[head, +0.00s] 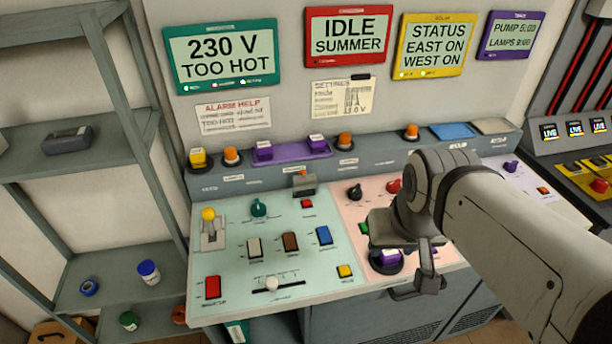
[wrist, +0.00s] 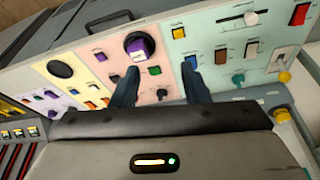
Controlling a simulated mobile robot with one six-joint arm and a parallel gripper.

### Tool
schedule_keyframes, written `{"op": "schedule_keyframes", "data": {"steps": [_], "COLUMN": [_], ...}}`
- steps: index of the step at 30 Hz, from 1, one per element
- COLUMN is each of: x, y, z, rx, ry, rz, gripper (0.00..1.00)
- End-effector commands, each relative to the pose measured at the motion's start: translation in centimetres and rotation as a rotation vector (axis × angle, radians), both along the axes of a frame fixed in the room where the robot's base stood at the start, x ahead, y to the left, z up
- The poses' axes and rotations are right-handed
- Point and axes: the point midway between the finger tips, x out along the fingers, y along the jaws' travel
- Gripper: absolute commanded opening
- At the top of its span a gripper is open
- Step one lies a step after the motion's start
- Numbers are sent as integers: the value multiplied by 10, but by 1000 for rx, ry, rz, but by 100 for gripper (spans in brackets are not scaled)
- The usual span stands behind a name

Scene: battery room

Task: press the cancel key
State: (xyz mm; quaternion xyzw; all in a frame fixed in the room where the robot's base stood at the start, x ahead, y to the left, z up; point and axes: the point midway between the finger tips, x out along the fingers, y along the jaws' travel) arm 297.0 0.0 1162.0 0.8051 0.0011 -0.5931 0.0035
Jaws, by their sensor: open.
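My gripper (head: 418,284) is open and empty above the pink panel of the sloped console in the head view. In the wrist view its two dark fingers (wrist: 160,86) stand apart over the pink panel. No key can be read as cancel; the small labels are too blurred. My arm hides part of the pink panel in the head view.
The green panel (head: 325,270) at left holds a red key (head: 213,287), a yellow key (head: 345,271), a slider (head: 272,284) and a yellow-knobbed lever (head: 209,216). Knobs (head: 354,192) stand up on the pink panel. Displays, including "IDLE SUMMER" (head: 348,35), hang behind. Shelves (head: 70,165) stand left.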

Motion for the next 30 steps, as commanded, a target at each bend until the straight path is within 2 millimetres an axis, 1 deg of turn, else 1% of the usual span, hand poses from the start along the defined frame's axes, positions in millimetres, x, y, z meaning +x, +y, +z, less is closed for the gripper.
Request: {"op": "schedule_keyframes", "data": {"steps": [1, 2, 12, 15, 30], "x": [0, 0, 0, 0, 0], "y": [0, 0, 0, 0, 0], "z": [0, 0, 0, 0, 0], "rx": [0, 0, 0, 0, 0], "ry": [0, 0, 0, 0, 0], "rz": [0, 0, 0, 0, 0], "gripper": [37, 34, 7, 0, 0]}}
